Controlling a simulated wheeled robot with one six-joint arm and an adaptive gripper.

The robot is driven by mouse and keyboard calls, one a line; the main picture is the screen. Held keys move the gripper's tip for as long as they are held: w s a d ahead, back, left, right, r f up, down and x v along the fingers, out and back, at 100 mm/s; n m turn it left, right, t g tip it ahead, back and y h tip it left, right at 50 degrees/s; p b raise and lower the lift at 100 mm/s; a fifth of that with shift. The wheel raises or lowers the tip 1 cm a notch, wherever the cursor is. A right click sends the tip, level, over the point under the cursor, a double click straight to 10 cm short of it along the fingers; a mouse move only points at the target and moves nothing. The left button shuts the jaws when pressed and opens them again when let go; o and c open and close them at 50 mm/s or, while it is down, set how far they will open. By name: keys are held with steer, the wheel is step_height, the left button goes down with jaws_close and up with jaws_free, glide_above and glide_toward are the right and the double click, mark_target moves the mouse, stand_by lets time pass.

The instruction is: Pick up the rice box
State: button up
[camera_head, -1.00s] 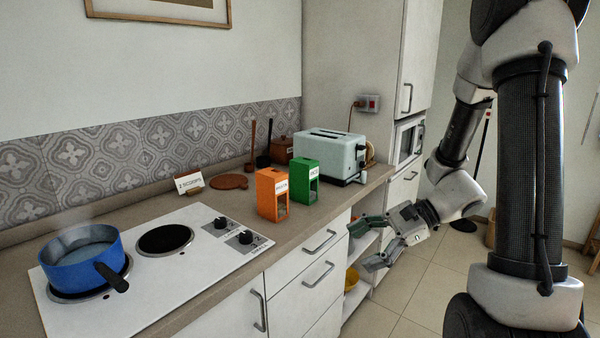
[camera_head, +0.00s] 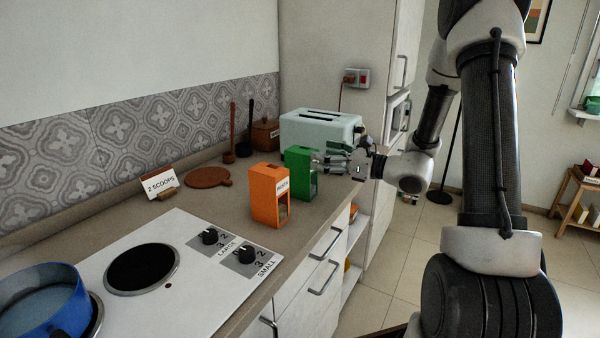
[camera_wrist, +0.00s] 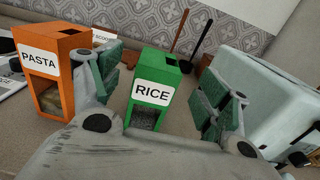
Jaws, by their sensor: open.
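The rice box is green with a white RICE label (camera_wrist: 152,92) and stands upright on the counter; in the head view the green box (camera_head: 301,172) is partly covered by my gripper. My gripper (camera_head: 328,160) is open at counter height, at the right side of the green box in that view. In the wrist view my gripper (camera_wrist: 163,92) has its green-padded fingers spread, one to each side of the rice box. Whether either finger touches it, I cannot tell.
An orange pasta box (camera_head: 269,197) stands just left of the rice box. A pale toaster (camera_head: 318,130) is close behind and right. A white stove (camera_head: 190,262) with a blue pot (camera_head: 45,305) lies to the left. A "2 SCOOPS" card (camera_head: 160,184) stands near the wall.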

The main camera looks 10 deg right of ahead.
mark_target(302, 150)
steer(key=x, duration=0.7)
steer(key=shift+w+a+f, duration=0.2)
steer(key=shift+w+f, duration=0.05)
steer(key=shift+c, duration=0.4)
steer(key=c, duration=1.4)
steer(key=shift+r, duration=0.1)
